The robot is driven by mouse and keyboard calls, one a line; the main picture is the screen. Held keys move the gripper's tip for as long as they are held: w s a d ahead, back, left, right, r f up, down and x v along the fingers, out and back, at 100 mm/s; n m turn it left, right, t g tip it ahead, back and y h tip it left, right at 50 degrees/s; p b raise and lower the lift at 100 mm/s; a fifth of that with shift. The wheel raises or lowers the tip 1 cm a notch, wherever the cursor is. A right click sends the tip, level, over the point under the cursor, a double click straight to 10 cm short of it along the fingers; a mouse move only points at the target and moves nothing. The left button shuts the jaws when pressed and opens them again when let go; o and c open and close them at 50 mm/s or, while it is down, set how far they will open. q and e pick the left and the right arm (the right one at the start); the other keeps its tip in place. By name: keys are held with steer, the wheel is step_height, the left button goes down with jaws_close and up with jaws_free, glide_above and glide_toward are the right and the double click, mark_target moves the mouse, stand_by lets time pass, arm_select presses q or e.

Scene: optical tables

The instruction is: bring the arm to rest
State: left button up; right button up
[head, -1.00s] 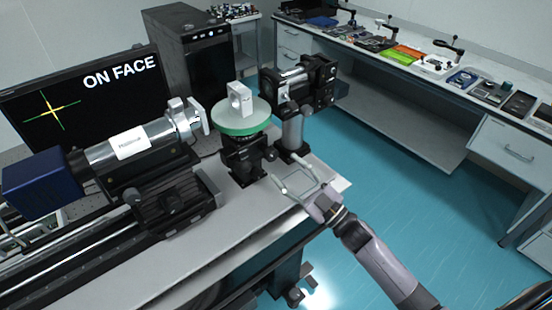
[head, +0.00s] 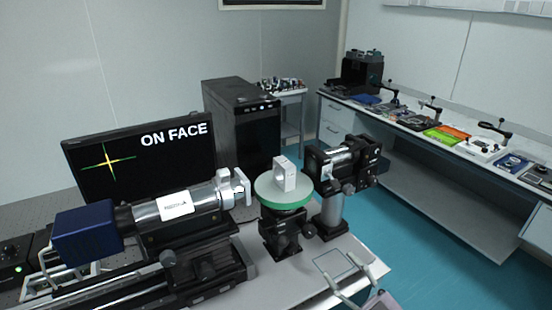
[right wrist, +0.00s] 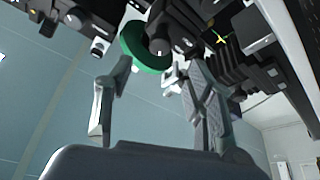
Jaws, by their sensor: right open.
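My right gripper (head: 338,264) is at the lower edge of the head view, beside the front right corner of the bench (head: 345,245). Its two fingers are apart with nothing between them. In the right wrist view the spread fingers (right wrist: 158,82) point up toward the green-rimmed round stage (right wrist: 142,52), with a clear gap before it. The rest of the right arm is almost all cut off in the head view. My left gripper is not in view.
On the bench, the stage (head: 284,204) bears a pale square-holed block (head: 285,174). A silver tube with a blue end (head: 88,233) is to its left, a black mounted device (head: 345,166) to its right. A monitor (head: 140,160) reads "ON FACE". Blue floor (head: 420,250) is clear at right.

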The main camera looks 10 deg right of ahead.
steer(key=s+f+m+g+h, duration=0.4)
steer(key=f+m+g+h, duration=0.2)
steer(key=f+m+h, duration=0.3)
steer(key=s+a+f+g+h, duration=0.15)
steer(key=s+g, duration=0.35)
steer(key=s, duration=0.5)
steer(key=s+a+f+g, duration=0.1)
steer(key=s+f+g, duration=0.25)
steer(key=s, duration=0.55)
step_height(320, 180, down, 27)
steer(key=s+g, duration=0.2)
steer(key=s+d+f+g+b, duration=0.1)
steer(key=s+d+f, duration=0.2)
steer(key=s+f, duration=1.2)
steer(key=shift+s, duration=0.65)
